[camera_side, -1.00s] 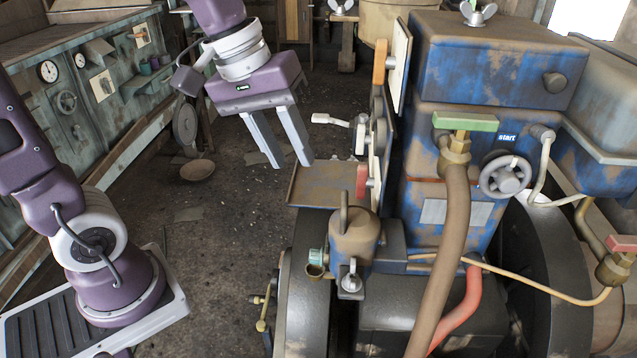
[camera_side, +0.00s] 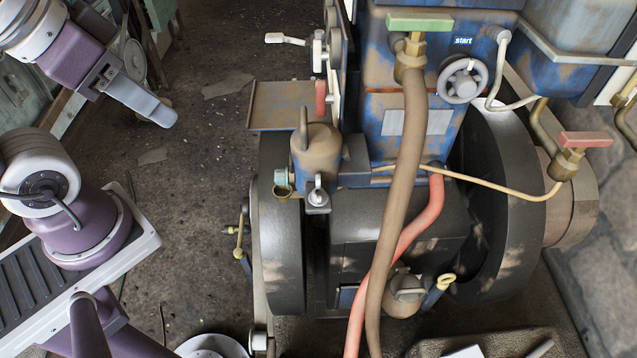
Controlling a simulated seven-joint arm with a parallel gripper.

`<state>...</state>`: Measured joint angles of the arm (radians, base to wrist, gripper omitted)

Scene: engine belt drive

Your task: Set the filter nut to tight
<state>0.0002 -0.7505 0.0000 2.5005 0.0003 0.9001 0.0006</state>
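A brown filter-like cup (camera_side: 316,152) with an upright rod on top is mounted on the engine's left side. A pale wing nut (camera_side: 318,193) sits at its lower front. I cannot tell whether this is the filter nut or how tight it is. A yellow loop-shaped handle (camera_side: 446,281) shows near a small brown canister (camera_side: 403,294) low on the engine. My gripper (camera_side: 168,117) is at the upper left, clear of the engine and touching nothing. Its fingers overlap in side view, so their opening is hidden.
The engine carries a brown hose (camera_side: 394,190), a red hose (camera_side: 425,220), a grey handwheel (camera_side: 462,80), a green-handled valve (camera_side: 420,22) and a red-handled valve (camera_side: 585,140). A tray-like plate (camera_side: 285,105) juts out left.

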